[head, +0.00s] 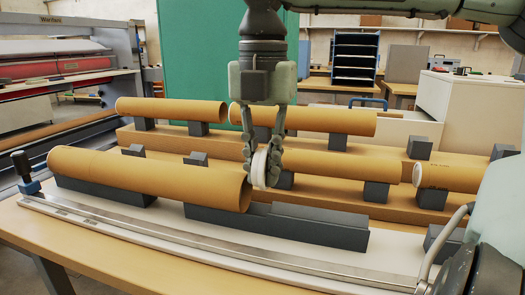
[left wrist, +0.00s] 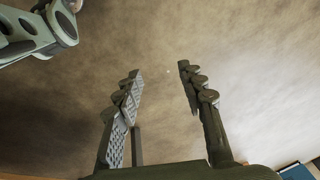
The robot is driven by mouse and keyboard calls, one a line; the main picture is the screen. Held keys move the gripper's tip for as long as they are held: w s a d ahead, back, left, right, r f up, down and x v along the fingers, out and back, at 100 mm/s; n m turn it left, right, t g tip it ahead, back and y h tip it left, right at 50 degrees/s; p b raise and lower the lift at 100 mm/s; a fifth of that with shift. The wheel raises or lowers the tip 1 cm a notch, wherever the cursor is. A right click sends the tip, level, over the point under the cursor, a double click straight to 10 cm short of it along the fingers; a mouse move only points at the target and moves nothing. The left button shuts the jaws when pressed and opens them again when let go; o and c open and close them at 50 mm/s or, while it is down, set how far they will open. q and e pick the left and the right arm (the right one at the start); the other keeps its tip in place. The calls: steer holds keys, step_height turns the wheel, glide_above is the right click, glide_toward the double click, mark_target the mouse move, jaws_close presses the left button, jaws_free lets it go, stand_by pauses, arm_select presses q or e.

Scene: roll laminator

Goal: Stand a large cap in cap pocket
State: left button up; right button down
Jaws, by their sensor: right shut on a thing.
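My right gripper (head: 262,158) points down in the head view and is shut on a white round cap (head: 261,168). The cap is held on edge, close beside the open right end of the front cardboard tube (head: 150,175); I cannot tell whether they touch. A second white cap (head: 417,173) sits in the left end of a tube (head: 452,172) at the right. My left gripper (left wrist: 160,85) is open and empty in the left wrist view, with its fingers apart against a blurred wall or ceiling. I cannot make out the cap pocket.
More cardboard tubes (head: 172,109) rest on dark blocks on a stepped wooden rack behind. A dark grey cradle (head: 290,225) supports the front tube. A long metal rail (head: 200,247) with a dark-handled clamp (head: 24,170) runs along the table front. My arm covers the right edge.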

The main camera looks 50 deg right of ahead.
step_height(320, 180, down, 2)
steer(key=shift+f, duration=0.4)
steer(key=shift+f+b, duration=0.8)
steer(key=shift+b, duration=0.15)
arm_select(q)
steer(key=w+r, duration=0.3)
steer(key=r, duration=0.3)
steer(key=shift+w+d+r+t, duration=0.15)
steer(key=shift+d+r+t, duration=0.15)
steer(key=shift+d+r, duration=0.1)
arm_select(e)
steer(key=shift+f, duration=0.1)
arm_select(q)
steer(key=shift+f+b, duration=0.35)
steer(key=shift+b, duration=0.05)
arm_select(e)
steer(key=shift+f, duration=0.1)
steer(key=c, duration=1.4)
jaws_free()
arm_select(q)
steer(key=shift+r, duration=0.1)
